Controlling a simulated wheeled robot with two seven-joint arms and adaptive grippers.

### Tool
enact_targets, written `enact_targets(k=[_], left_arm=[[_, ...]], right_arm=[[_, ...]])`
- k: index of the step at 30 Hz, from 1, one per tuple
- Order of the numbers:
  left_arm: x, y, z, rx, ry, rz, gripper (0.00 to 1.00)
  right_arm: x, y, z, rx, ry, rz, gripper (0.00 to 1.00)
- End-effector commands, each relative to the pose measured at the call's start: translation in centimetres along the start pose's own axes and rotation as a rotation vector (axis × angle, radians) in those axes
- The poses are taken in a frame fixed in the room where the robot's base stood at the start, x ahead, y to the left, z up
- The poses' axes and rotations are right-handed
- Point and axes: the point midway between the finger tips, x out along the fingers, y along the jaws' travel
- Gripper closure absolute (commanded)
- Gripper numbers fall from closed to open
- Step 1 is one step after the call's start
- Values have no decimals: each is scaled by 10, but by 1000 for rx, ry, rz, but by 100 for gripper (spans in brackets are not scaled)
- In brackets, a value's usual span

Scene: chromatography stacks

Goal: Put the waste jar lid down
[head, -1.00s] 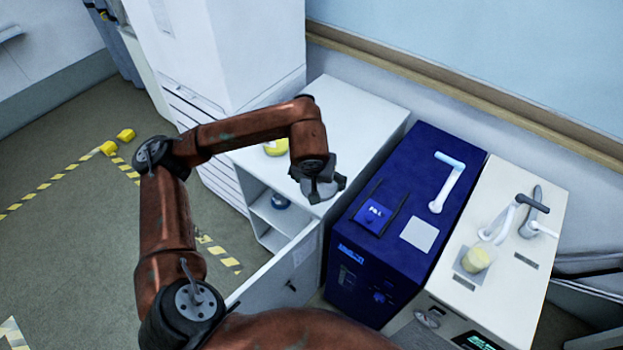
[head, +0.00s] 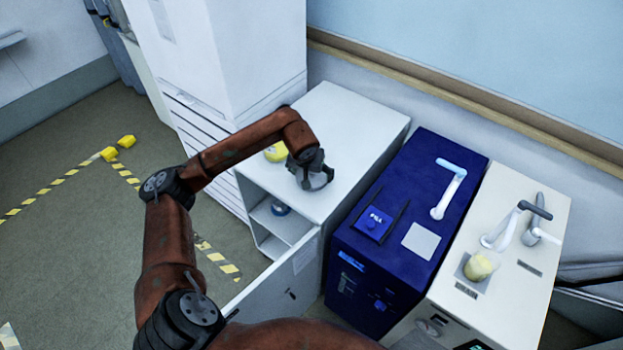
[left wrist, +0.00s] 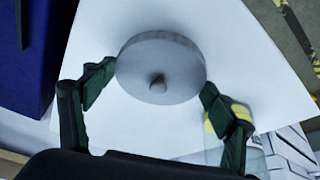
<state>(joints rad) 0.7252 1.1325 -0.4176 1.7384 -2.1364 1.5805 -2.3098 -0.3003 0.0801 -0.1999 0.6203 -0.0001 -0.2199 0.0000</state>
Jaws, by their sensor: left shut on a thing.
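My left gripper (head: 313,178) is over the white cabinet top (head: 345,125), near its front edge. It is shut on the waste jar lid (left wrist: 160,68), a round grey disc with a small knob in the middle. The lid lies between the two fingers in the left wrist view (left wrist: 150,98), with the white top behind it. I cannot tell whether the lid touches the top. A clear jar with yellow on it (left wrist: 214,122) stands beside the right finger; its yellow part also shows in the head view (head: 276,152), partly behind my arm. My right gripper is not in view.
A dark blue machine (head: 400,240) and a cream machine (head: 530,240) stand to the right. A tall white unit (head: 225,60) stands behind left. The cabinet top's back right is clear.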

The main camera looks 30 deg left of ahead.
Motion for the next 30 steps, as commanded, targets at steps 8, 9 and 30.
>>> enact_targets(k=[8, 9, 30], left_arm=[[22, 1, 10, 2, -1, 2, 38], [22, 1, 10, 2, -1, 2, 38], [24, 1, 12, 2, -2, 2, 4]], right_arm=[[1, 0, 1, 0, -1, 0, 100], [1, 0, 1, 0, -1, 0, 100], [4, 0, 2, 0, -3, 0, 100]])
